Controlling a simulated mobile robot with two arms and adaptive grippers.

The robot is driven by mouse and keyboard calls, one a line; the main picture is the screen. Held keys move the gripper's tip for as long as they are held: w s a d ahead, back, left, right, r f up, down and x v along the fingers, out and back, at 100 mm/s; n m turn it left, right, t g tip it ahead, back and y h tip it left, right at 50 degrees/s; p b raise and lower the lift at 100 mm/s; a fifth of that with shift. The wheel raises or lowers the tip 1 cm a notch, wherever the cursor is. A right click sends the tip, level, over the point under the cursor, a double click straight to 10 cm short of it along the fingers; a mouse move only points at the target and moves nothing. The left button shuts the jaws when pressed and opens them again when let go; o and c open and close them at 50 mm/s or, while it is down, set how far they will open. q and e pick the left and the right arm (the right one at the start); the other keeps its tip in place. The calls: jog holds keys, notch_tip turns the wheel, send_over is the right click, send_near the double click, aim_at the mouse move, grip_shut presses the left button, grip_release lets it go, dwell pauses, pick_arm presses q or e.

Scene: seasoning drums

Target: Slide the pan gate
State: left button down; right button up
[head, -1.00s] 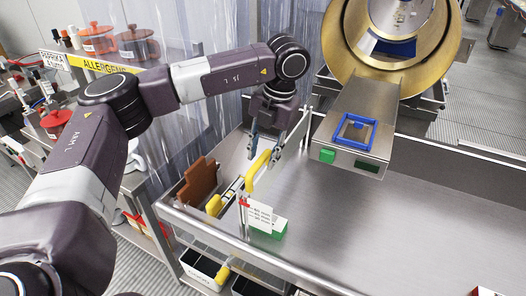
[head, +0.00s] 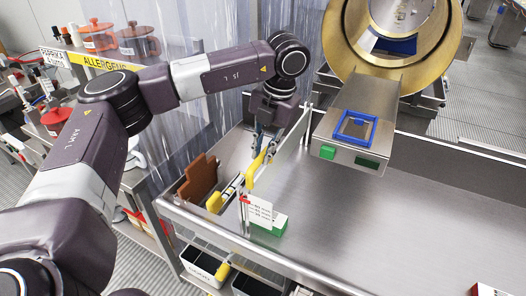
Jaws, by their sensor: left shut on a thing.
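The pan gate (head: 290,143) looks like an upright thin metal plate standing across the left part of the steel pan (head: 340,220). A yellow handle (head: 253,172) runs along its near end. My left gripper (head: 265,150) points down at the far end of this handle and is shut on it. The fingertips are partly hidden, so the exact grip is hard to see. My right gripper is out of view.
Left of the gate are a brown slotted piece (head: 199,182) and a yellow-handled tool. A white card (head: 259,209) and green-white box (head: 271,225) stand near the front rim. A drum chute (head: 350,138) with a blue frame overhangs the back. The pan's right side is mostly clear.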

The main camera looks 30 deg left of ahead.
pick_arm(q)
notch_tip(320, 180, down, 3)
jog(key=shift+r+b, duration=0.2)
jog(key=shift+b, duration=0.65)
jog(key=shift+r, duration=0.1)
jog(key=c, duration=1.9)
grip_release()
jog(key=r, duration=0.4)
jog(key=d+r, duration=0.1)
jog(key=r, duration=0.3)
jog(key=d+r, duration=0.1)
jog(key=r, duration=0.3)
jog(key=shift+w+d, duration=0.1)
jog(key=shift+d, duration=0.1)
jog(key=shift+f, duration=0.1)
